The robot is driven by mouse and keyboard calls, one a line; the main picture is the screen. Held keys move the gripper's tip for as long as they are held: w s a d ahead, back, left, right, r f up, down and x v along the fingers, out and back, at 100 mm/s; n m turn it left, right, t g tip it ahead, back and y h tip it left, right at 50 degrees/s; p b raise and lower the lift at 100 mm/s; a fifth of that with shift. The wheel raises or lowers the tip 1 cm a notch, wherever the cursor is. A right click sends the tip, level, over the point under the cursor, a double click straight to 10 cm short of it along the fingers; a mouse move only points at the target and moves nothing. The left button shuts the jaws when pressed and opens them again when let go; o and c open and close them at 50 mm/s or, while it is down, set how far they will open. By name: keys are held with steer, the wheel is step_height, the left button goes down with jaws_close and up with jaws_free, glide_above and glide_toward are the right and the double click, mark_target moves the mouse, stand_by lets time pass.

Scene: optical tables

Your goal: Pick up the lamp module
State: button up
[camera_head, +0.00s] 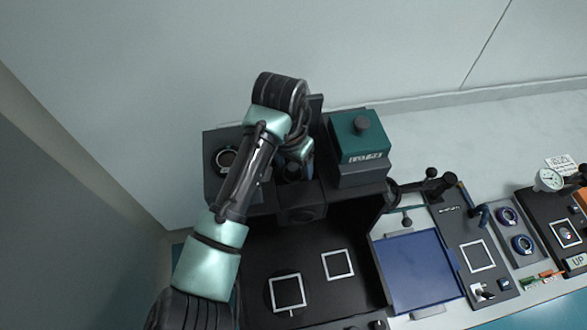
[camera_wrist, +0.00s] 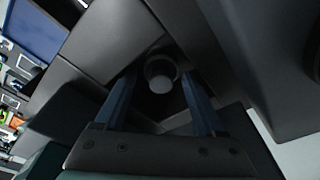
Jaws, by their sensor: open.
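My gripper (camera_head: 293,172) is at the dark housing (camera_head: 302,204), mostly hidden by my arm in the head view. In the wrist view my gripper (camera_wrist: 160,82) is open, with its two blue fingers reaching into a dark recess. A round, short cylinder with a pale grey end (camera_wrist: 161,84) shows between the fingers; it may be the lamp module, but I cannot tell for certain. I cannot tell whether the fingers touch it. A teal box (camera_head: 359,139) with a dark knob on top and unreadable white lettering stands just right of my gripper.
Dark walls of the housing crowd my gripper on both sides. A black board (camera_head: 313,268) with white square outlines lies in front. A blue tray (camera_head: 416,272) and panels with dials and small parts stretch to the right. A pale wall (camera_head: 400,50) rises behind.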

steer(key=shift+w+f, duration=0.1)
steer(key=shift+f, duration=0.3)
jaws_close()
steer(key=shift+r, duration=0.1)
